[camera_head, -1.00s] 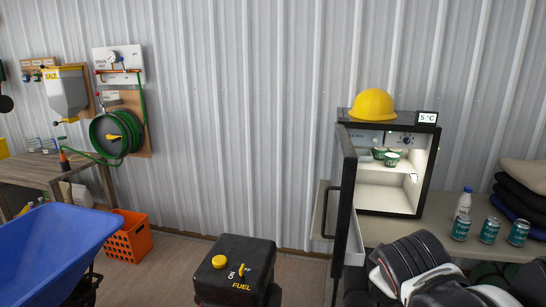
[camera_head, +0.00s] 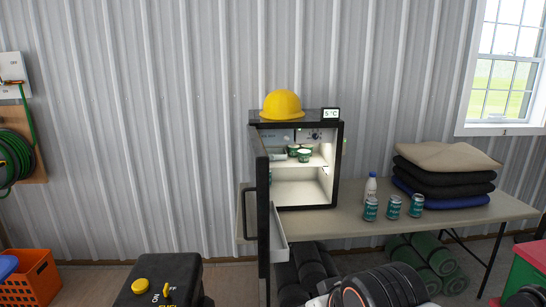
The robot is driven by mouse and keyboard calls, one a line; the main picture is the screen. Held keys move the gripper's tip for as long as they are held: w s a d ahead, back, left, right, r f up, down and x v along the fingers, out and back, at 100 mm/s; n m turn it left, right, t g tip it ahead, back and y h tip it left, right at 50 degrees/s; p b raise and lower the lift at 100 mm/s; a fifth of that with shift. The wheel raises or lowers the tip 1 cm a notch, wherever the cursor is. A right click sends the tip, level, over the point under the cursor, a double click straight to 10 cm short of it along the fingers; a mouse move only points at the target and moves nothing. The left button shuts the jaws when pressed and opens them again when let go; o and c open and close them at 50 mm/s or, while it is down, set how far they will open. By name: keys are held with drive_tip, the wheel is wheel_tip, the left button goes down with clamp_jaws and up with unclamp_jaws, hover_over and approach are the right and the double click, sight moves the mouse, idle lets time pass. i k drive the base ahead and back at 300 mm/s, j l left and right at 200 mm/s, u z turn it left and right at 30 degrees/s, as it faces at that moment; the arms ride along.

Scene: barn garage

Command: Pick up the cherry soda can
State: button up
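Three teal cans stand upright in a row on the table, in front of the small fridge's right side: a left can (camera_head: 370,209), a middle can (camera_head: 393,207) and a right can (camera_head: 416,206). Their labels are too small to read, so I cannot tell whether any is the cherry soda can. My arm shows in part at the bottom edge, right of centre, below and nearer than the cans. My gripper cannot be made out in this view.
The fridge (camera_head: 339,165) stands open on the table (camera_head: 480,212), its door swung toward me, with small tubs inside. A white bottle (camera_head: 370,188) stands behind the cans. Folded cushions (camera_head: 445,175) lie to the right. A black fuel box (camera_head: 157,283) stands at the front left.

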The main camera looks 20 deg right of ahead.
sight(415, 210)
drive_tip(key=l+z, duration=0.2)
drive_tip(key=z, duration=1.2)
drive_tip(key=i+u, duration=0.35)
drive_tip(key=i, duration=0.15)
drive_tip(key=i+l+u, duration=0.2)
drive_tip(key=i+u, duration=0.2)
drive_tip(key=i, duration=0.1)
